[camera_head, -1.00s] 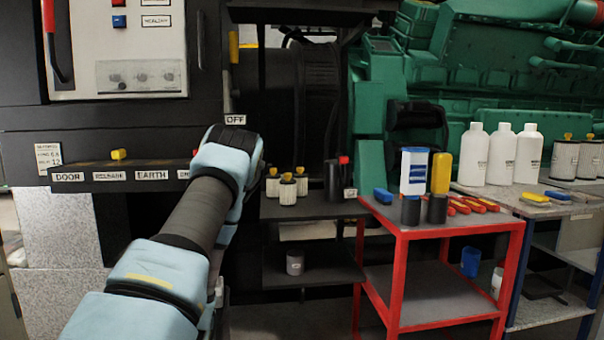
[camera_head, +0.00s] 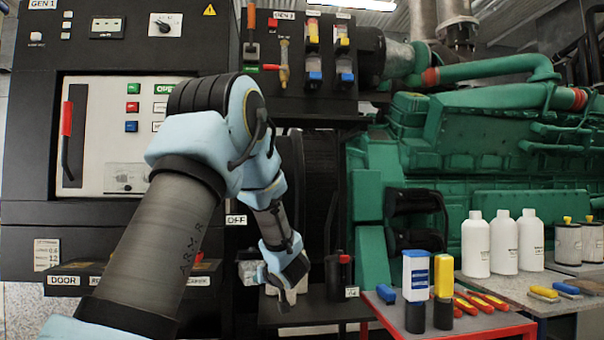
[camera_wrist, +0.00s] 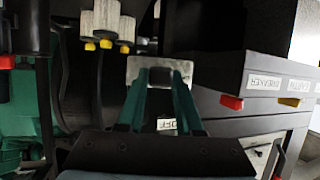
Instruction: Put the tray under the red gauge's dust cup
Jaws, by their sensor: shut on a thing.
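My gripper (camera_wrist: 160,100) points down in the wrist view, its two green fingers shut on a small pale grey metal piece (camera_wrist: 148,68), which looks like the tray. In the head view my gripper (camera_head: 289,292) hangs low over the dark shelf, left of the black canister with a red top; the held piece is hard to make out there. At the top of the head view a dark panel carries a clear tube gauge (camera_head: 284,62) and two cup units with blue bottoms, the left one (camera_head: 313,45) and the right one (camera_head: 344,60). I cannot tell which is the red gauge's dust cup.
A red-framed cart (camera_head: 450,333) with blue and yellow bottles stands right of the shelf. White bottles (camera_head: 502,245) stand farther right. A labelled ledge (camera_wrist: 270,85) with red and yellow pieces is close beside my gripper.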

